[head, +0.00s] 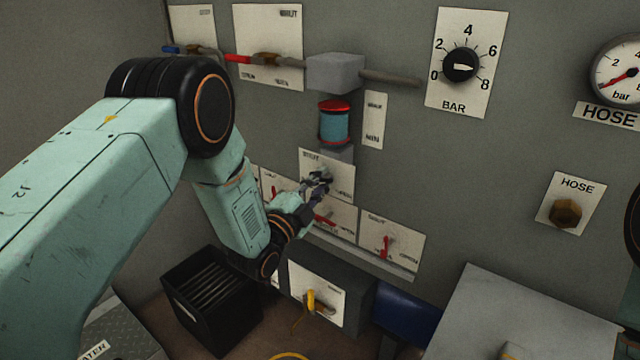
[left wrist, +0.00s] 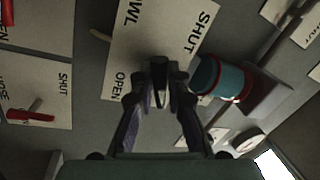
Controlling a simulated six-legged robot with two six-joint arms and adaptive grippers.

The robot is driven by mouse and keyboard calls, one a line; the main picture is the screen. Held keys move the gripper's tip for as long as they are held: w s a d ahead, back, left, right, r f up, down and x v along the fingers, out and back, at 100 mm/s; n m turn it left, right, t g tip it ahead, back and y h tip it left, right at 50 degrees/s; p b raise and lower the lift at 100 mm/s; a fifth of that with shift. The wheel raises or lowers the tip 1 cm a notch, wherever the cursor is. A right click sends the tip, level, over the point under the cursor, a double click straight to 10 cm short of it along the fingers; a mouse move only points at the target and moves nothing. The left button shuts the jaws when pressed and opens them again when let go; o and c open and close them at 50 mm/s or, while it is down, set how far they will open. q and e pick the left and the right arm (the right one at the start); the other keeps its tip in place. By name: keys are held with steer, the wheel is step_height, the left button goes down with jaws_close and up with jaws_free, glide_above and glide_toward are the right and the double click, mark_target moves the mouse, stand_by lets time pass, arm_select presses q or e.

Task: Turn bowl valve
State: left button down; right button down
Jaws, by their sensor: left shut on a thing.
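The bowl valve's white panel (head: 341,181) is on the grey wall below a blue cylinder with a red top (head: 335,122). In the left wrist view the panel (left wrist: 150,22) reads "WL", "SHUT" and "OPEN". My left gripper (head: 318,182) is at this panel, its fingers pointing at the wall. In the left wrist view the gripper (left wrist: 160,80) is closed in front of the panel, shut on the bowl valve's handle. The fingers hide most of the handle, so its angle cannot be told. My right gripper is not in view.
Panels with red handles (head: 386,246) sit close below and beside the gripper. A grey block (head: 335,72) with pipes is above. A yellow-handled valve (head: 320,302) is on a box below. A dial (head: 461,66) and a hose fitting (head: 565,213) are to the right.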

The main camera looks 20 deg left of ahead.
arm_select(q)
steer(key=shift+f+m+h, duration=0.15)
steer(key=shift+m+h, duration=0.55)
steer(key=shift+m, duration=2)
steer(key=c, duration=1.3)
jaws_free()
steer(key=v, duration=1.2)
